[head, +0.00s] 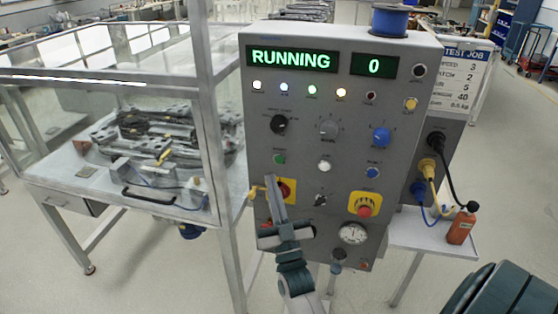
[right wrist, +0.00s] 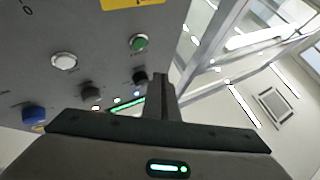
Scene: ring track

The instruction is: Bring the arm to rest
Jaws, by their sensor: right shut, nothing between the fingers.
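My right gripper (head: 273,195) is raised in front of the lower left part of the grey control panel (head: 335,100) in the head view. Its fingers are shut with nothing between them and point up, partly covering the red and yellow switch (head: 288,190). The right wrist view shows the shut fingers (right wrist: 160,88) near the panel face, with a green button (right wrist: 139,42) and a white button (right wrist: 64,61) nearby. I cannot tell whether the fingers touch the panel. The panel's display (head: 291,59) reads RUNNING and the counter (head: 374,65) reads 0. My left gripper is not in view.
A glazed machine enclosure (head: 120,140) stands left of the panel, its metal post close to my right gripper. A red emergency button (head: 364,207) and a gauge (head: 352,234) sit right of the gripper.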

